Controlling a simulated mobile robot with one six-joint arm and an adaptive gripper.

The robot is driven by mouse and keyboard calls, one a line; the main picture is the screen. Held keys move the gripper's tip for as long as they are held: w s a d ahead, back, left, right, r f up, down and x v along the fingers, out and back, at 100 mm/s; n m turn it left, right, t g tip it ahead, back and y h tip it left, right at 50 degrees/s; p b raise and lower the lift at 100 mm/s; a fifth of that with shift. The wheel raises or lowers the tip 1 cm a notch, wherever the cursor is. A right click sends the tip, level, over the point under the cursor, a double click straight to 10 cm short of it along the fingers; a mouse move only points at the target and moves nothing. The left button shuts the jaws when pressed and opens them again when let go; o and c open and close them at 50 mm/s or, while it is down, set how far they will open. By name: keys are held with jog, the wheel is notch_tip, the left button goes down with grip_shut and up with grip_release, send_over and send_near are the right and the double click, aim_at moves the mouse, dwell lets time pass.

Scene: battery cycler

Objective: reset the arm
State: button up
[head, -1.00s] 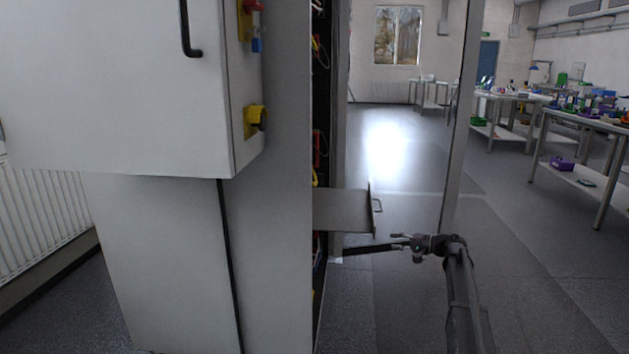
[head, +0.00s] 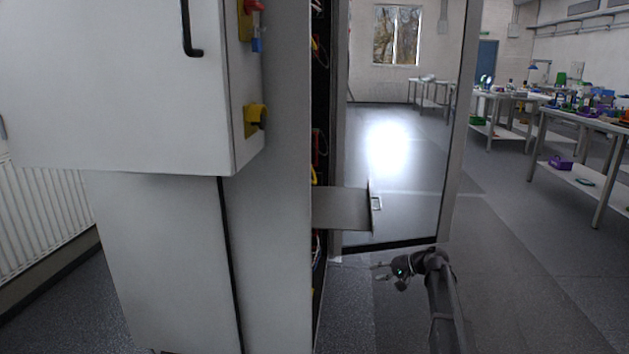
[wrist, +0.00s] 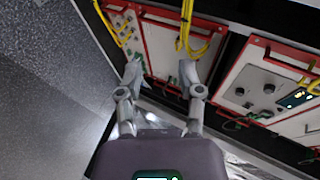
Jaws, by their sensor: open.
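My gripper (head: 380,271) is in the lower middle of the head view, just right of the cabinet's open side and below the pulled-out tray. It is open and empty. In the wrist view its two fingers (wrist: 160,80) are spread apart, with nothing between them. Past the fingertips are red-framed grey modules (wrist: 265,90) with yellow cables (wrist: 188,40). The fingers appear apart from the modules, though the exact gap is hard to tell.
The grey cabinet (head: 275,200) fills the left. A tray (head: 340,209) with a handle sticks out of its open side. A glass door (head: 450,150) stands open behind my gripper. Workbenches (head: 590,120) stand at the back right. The floor (head: 540,290) at right is clear.

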jog(key=s+a+f+n+g+h, duration=0.1)
jog(key=s+f+g+h, duration=0.2)
jog(key=s, duration=0.7)
jog(key=s+a+f+n+h, duration=0.1)
jog(key=s+f+h, duration=0.25)
jog(key=s, duration=0.75)
jog(key=s+a+f+n+g+h, duration=0.1)
jog(key=s+f+g+h, duration=0.3)
jog(key=s, duration=0.6)
notch_tip(320, 180, up, 38)
jog(key=t+p, duration=0.2)
jog(key=p, duration=3.4)
jog(key=shift+f+h, duration=0.25)
jog(key=shift+h, duration=0.1)
jog(key=shift+a, duration=0.15)
